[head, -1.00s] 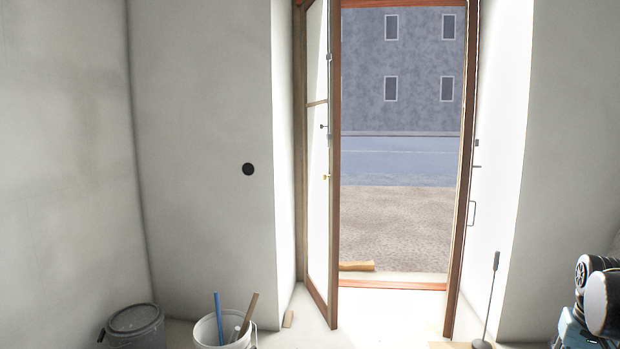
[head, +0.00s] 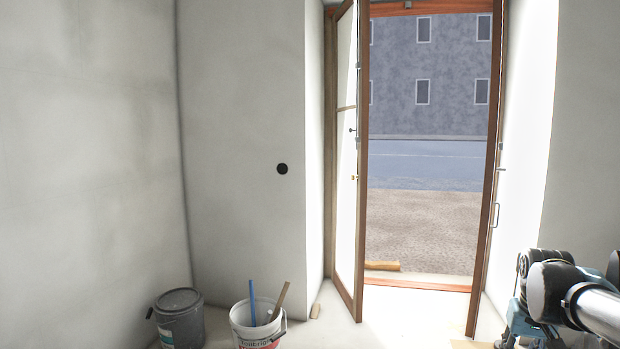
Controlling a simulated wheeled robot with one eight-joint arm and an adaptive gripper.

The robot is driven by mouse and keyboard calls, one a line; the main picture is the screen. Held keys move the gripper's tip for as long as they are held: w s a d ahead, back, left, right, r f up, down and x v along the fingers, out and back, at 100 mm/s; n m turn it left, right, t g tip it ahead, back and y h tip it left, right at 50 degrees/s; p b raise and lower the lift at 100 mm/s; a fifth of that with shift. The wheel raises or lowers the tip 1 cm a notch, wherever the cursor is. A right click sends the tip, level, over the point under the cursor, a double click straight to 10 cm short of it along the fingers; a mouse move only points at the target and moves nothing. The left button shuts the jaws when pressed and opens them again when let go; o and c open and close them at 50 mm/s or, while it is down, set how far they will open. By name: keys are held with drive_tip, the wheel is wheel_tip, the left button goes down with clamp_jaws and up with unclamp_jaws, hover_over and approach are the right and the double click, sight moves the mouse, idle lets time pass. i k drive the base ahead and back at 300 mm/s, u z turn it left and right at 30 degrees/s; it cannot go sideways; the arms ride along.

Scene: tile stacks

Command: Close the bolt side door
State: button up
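A doorway with a reddish-brown wooden frame stands right of centre in the head view. Its left door leaf (head: 345,215), pale-panelled with brown edges, stands swung open into the room. Small fittings show near the leaf's free edge. The right door leaf (head: 487,235) is seen almost edge-on and also looks open, with a long handle (head: 495,215) beside it. I cannot tell for certain which leaf carries the bolt. My arm crosses the lower right corner. My gripper is not in view.
A teal machine (head: 520,318) stands at lower right, partly hidden by my arm. The doorway floor is clear.

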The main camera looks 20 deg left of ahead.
sight(350, 165)
drive_tip(key=u, duration=0.85)
drive_tip(key=i, duration=1.65)
drive_tip(key=k, duration=1)
drive_tip(key=z, duration=0.3)
drive_tip(key=i, duration=0.95)
